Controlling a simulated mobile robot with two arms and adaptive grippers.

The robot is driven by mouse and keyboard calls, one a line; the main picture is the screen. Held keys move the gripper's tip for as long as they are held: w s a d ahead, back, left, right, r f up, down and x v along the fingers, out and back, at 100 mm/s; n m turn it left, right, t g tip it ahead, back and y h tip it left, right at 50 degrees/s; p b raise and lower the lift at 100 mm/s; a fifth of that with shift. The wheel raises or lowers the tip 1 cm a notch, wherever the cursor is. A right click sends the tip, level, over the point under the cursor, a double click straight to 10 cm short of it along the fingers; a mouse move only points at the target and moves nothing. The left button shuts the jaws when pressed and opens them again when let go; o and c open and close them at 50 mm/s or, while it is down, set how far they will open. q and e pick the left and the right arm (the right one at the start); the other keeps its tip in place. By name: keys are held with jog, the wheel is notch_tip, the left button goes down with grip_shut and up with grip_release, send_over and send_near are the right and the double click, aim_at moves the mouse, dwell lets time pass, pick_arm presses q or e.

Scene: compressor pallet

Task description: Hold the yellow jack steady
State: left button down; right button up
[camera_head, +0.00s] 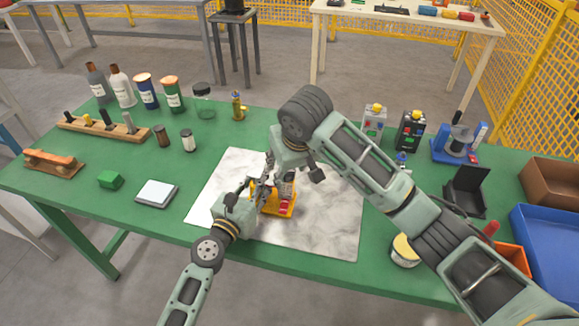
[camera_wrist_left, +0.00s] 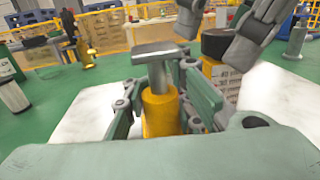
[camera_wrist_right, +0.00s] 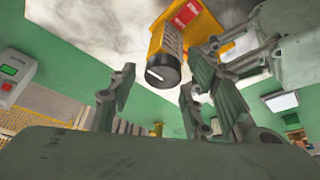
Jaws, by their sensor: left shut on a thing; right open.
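The yellow jack (camera_head: 270,208) stands on the pale marbled mat (camera_head: 330,228), with a red label on its base. In the left wrist view its yellow cylinder (camera_wrist_left: 160,112) and grey top plate (camera_wrist_left: 160,52) stand upright. My left gripper (camera_head: 261,192) is shut on this cylinder, with one finger on each side. My right gripper (camera_wrist_right: 160,82) is open above the jack. In the right wrist view the jack's dark round knob (camera_wrist_right: 163,72) shows between and beyond its fingers. I cannot tell whether they touch it. In the head view my right arm partly hides the jack.
Bottles and a jar (camera_head: 204,100) stand at the back left of the green table. A green block (camera_head: 110,179) and a white pad (camera_head: 156,193) lie at left. Control boxes (camera_head: 374,122), a blue tray (camera_head: 545,248) and a round tin (camera_head: 405,250) are at right.

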pick_arm(q)
jog(key=shift+s+d+f, duration=0.1)
jog(key=shift+d, duration=0.05)
pick_arm(e)
jog(key=v, duration=1.1)
jog(key=shift+s+r, duration=0.2)
jog(key=shift+r, duration=0.15)
jog(key=shift+d, duration=0.1)
pick_arm(q)
jog(key=c, duration=1.4)
grip_release()
jog(key=shift+o, duration=0.2)
